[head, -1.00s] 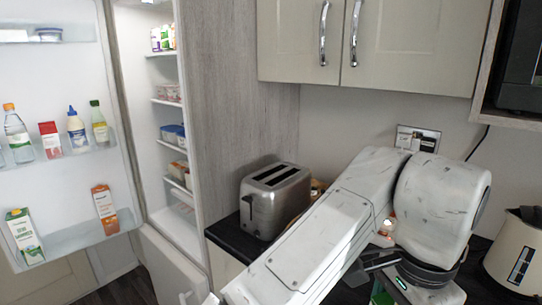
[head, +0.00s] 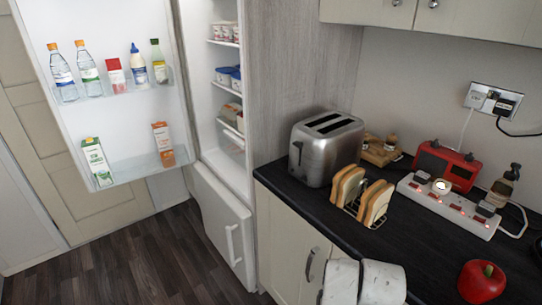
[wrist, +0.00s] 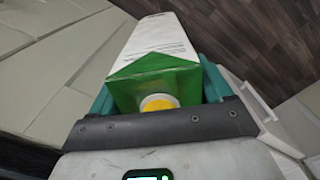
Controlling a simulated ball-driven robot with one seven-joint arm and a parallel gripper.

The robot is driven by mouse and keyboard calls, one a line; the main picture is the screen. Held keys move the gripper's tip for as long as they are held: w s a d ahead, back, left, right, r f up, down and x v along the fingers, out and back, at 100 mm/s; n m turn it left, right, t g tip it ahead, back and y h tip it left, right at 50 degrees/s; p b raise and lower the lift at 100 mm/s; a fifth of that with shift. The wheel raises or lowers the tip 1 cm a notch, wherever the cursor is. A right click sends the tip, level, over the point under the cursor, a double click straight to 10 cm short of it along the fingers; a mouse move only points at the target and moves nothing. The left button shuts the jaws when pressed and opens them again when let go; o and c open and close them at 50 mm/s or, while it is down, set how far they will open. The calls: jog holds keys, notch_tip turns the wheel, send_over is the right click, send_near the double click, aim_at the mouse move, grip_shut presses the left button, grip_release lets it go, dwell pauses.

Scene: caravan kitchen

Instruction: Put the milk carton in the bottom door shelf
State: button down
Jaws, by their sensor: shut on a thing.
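The milk carton (wrist: 155,42), white with a green gabled top and a yellow cap, is between the teal fingers of my gripper (wrist: 158,84) in the wrist view. My gripper is shut on it, with the cap end towards the wrist. The carton and gripper are outside the head view. The bottom door shelf (head: 134,174) is on the open fridge door at the left. A white-green carton (head: 97,162) stands at its left end and an orange-white carton (head: 163,144) at its right, with a gap between.
The upper door shelf (head: 105,95) holds several bottles and a red carton. The fridge body (head: 208,100) is open; the freezer door (head: 224,225) is below. Floor before the fridge is clear.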

jog(key=shift+n, duration=0.8)
jog(key=shift+s+d+f, duration=0.1)
jog(key=shift+s+f, duration=0.15)
jog(key=shift+f, duration=0.45)
jog(key=shift+s+d+f, duration=0.1)
jog(key=shift+s+f, duration=0.2)
jog(key=shift+f, duration=0.4)
jog(key=shift+s+f, duration=0.25)
jog(key=shift+f, duration=0.45)
jog(key=shift+d, duration=0.1)
